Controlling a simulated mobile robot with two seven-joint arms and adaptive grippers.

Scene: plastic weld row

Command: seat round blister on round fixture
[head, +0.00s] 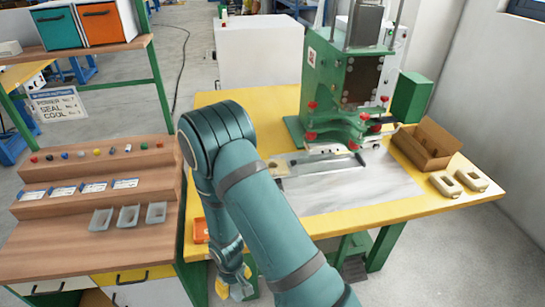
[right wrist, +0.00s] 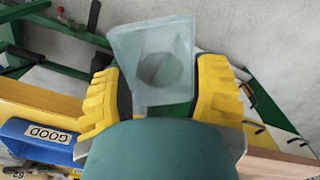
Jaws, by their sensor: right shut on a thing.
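My right gripper (head: 232,284) hangs low beside the yellow table's left front edge, its yellow fingers pointing down. In the right wrist view it (right wrist: 160,95) is shut on a clear, frosted blister (right wrist: 157,62) with a round recess. The blister is held between the two fingers, clear of any surface. Two beige fixtures (head: 445,184) (head: 472,177) with recesses lie at the table's right end. I cannot tell which fixture is round. My left gripper is not in view.
A green press (head: 340,90) stands at the table's back, with a cardboard box (head: 424,143) to its right. Three grey trays (head: 128,216) sit on the left wooden rack. A blue bin marked GOOD (right wrist: 40,138) is near the gripper. The grey mat (head: 350,190) is mostly clear.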

